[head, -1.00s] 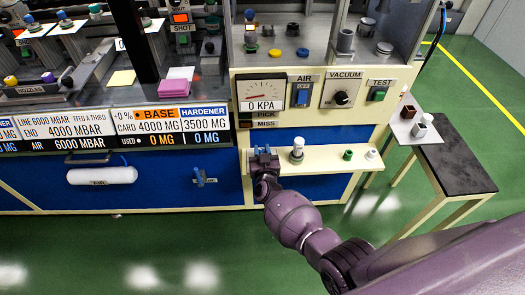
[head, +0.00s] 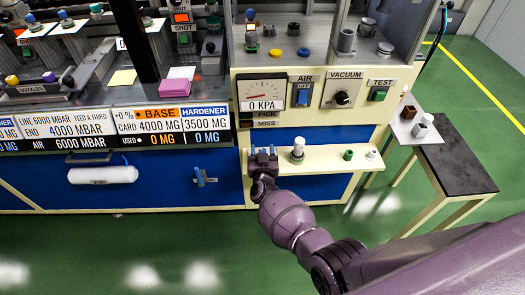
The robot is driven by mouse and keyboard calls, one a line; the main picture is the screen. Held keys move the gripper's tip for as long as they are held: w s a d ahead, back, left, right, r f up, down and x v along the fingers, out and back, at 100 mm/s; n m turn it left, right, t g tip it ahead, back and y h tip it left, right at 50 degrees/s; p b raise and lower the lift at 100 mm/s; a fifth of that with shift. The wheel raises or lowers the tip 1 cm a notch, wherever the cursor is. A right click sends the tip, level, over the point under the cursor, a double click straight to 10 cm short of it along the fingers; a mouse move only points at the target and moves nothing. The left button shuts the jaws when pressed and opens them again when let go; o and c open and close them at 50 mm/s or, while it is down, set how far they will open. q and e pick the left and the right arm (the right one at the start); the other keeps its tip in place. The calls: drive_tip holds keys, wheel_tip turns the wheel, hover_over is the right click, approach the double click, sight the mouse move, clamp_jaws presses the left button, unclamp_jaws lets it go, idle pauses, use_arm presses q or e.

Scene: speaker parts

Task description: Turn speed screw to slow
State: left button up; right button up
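I cannot make out the speed screw or any slow marking in the head view; it may be too small or hidden. My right gripper (head: 263,153) is at the left end of the cream shelf (head: 325,158) on the machine front. My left gripper is not in view.
A green knob (head: 348,155) and a small white knob (head: 371,155) sit farther right on the shelf. Above are a vacuum dial (head: 342,98), air switch (head: 304,95) and pressure gauge (head: 262,93). A white cylinder (head: 102,175) and blue-handled valve (head: 203,176) are left. A dark-topped bench (head: 455,170) stands right.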

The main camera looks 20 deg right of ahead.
drive_tip(key=shift+s+a+r, duration=0.1)
drive_tip(key=shift+s, duration=0.2)
use_arm(q)
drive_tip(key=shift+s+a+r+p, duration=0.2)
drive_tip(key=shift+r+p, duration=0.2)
drive_tip(key=shift+p, duration=0.25)
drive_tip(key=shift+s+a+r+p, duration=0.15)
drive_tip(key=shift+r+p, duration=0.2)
drive_tip(key=shift+p, duration=0.25)
use_arm(e)
drive_tip(key=v, duration=1)
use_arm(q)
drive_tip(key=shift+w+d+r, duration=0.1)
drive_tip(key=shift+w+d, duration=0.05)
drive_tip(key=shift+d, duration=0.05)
